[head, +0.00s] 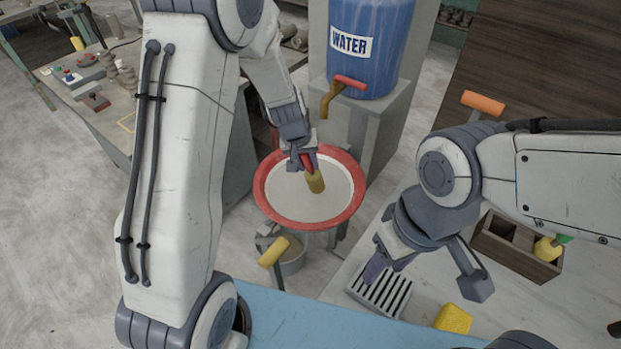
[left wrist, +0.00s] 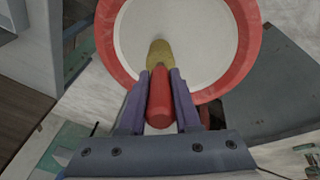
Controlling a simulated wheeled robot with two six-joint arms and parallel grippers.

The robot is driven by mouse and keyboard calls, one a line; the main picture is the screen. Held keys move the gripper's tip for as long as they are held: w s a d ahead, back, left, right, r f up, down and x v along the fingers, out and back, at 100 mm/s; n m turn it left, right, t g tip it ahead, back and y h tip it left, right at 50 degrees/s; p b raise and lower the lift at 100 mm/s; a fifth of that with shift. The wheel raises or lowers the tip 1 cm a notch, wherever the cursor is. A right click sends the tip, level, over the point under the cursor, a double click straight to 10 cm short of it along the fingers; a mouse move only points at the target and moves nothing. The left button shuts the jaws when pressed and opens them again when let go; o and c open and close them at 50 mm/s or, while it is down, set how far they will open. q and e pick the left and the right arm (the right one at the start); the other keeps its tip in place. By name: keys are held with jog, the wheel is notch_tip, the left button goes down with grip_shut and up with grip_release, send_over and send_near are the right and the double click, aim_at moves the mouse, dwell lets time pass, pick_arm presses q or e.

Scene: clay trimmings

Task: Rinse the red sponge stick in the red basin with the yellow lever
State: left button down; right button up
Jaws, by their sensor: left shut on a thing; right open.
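My left gripper (head: 303,160) is shut on the red sponge stick, gripping its red handle (left wrist: 159,98). The stick's yellow sponge head (head: 316,183) points down over the red basin; it also shows in the left wrist view (left wrist: 160,52). The red basin (head: 262,207) has a wide red rim and a pale inside. I cannot tell whether the sponge touches what is in it. The yellow lever (head: 272,252) stands at the basin's near left side, apart from both grippers. My right gripper (head: 426,279) is open and empty, right of the basin, above the slotted tray.
A blue water tank (head: 372,62) with a red-handled tap (head: 349,82) stands behind the basin. A grey slotted tray (head: 392,296), a yellow sponge (head: 453,319) and a wooden box (head: 505,251) are at the right. A bucket (head: 291,264) sits below the basin.

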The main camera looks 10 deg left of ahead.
pick_arm(q)
jog(key=shift+r+p, duration=3.1)
jog(key=shift+r, duration=0.85)
jog(key=shift+f, duration=0.1)
